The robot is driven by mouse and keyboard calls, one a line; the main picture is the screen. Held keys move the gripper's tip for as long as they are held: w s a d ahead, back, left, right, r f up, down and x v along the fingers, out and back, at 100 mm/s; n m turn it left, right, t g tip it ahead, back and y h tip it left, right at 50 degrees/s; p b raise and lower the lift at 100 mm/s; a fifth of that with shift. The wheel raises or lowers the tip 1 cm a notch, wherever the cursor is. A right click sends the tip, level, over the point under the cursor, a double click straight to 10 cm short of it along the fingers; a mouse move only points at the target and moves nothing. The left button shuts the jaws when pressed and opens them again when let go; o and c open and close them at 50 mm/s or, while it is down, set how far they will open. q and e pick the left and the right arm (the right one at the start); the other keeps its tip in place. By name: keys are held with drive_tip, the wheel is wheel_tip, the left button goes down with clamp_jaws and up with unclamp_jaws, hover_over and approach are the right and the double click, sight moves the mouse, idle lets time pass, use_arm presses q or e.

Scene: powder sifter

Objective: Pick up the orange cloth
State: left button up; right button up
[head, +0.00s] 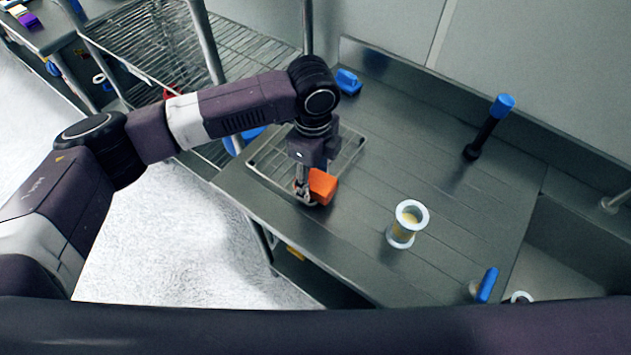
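The orange cloth (322,186) shows as a small folded block at the front right end of a wire rack on the steel counter. My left gripper (303,192) points down at the cloth's left side, very close to it or touching it. Part of the cloth is hidden behind the gripper. The fingers look small and overlap the cloth's edge, so I cannot tell whether they are open or shut on it. My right gripper is not in view.
The wire rack (350,153) lies on the counter (400,140). A white-rimmed sifter (407,222) holding pale powder stands to the right. A blue-topped black tool (490,124), a blue block (348,82) and a blue handle (487,285) are nearby. Wire shelving (160,45) stands behind my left arm.

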sight(314, 179)
use_arm(q)
drive_tip(key=c, duration=0.8)
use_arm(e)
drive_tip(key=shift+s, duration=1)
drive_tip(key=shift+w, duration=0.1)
use_arm(q)
drive_tip(key=shift+r, duration=0.4)
wheel_tip(314, 179, up, 19)
drive_tip(key=b, duration=0.3)
drive_tip(key=shift+r, duration=0.15)
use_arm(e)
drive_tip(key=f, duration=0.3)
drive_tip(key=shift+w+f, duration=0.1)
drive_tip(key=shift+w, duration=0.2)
